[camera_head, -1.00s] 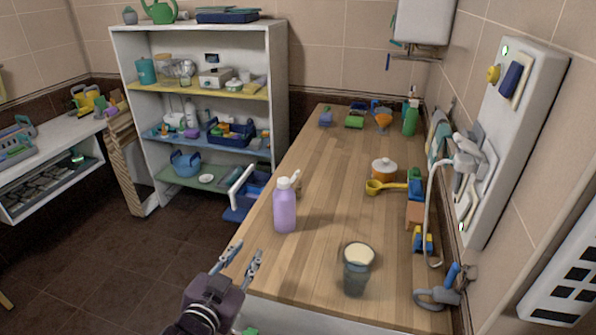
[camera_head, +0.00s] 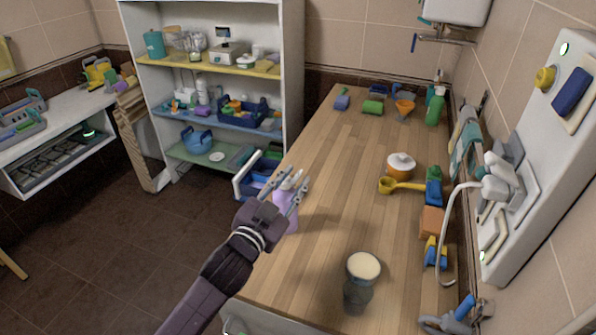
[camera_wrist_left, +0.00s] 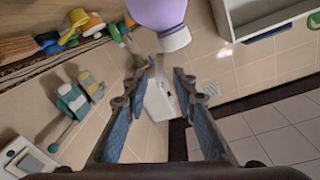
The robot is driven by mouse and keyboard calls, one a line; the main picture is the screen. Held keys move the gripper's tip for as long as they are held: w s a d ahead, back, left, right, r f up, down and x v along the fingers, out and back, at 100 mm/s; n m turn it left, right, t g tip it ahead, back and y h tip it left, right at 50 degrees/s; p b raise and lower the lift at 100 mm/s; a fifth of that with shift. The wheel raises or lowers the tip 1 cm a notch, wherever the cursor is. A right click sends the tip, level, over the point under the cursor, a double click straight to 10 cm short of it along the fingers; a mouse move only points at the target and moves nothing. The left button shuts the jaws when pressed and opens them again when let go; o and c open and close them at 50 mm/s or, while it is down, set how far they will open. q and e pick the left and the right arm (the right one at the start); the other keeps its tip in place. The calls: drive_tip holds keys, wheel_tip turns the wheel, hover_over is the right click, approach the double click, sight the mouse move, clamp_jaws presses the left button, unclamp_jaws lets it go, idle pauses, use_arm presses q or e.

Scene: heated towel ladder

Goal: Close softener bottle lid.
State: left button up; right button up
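The softener bottle (camera_head: 284,214) is purple and stands upright on the wooden counter (camera_head: 340,150), near its left edge. In the head view my left gripper (camera_head: 293,186) is at the height of the bottle's top and partly hides the bottle and its white cap. In the left wrist view the bottle (camera_wrist_left: 158,10) and its white cap (camera_wrist_left: 176,39) show at the top, just beyond the fingertips. My left gripper (camera_wrist_left: 158,82) is open, with a gap between its fingers and nothing held. The exact lid angle is hard to tell. My right gripper is not in view.
A glass jar (camera_head: 360,284) with a cream-coloured top stands near the counter's front. An orange pot (camera_head: 400,168), a yellow scoop (camera_head: 400,186) and small coloured items line the right side. A white wall panel (camera_head: 535,150) is at right. The middle counter is clear.

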use_arm(q)
drive_tip(key=shift+w+d, duration=0.25)
drive_tip(key=shift+w, duration=0.4)
drive_tip(key=shift+w+d, duration=0.15)
drive_tip(key=shift+w, duration=0.45)
drive_tip(key=shift+c, duration=0.5)
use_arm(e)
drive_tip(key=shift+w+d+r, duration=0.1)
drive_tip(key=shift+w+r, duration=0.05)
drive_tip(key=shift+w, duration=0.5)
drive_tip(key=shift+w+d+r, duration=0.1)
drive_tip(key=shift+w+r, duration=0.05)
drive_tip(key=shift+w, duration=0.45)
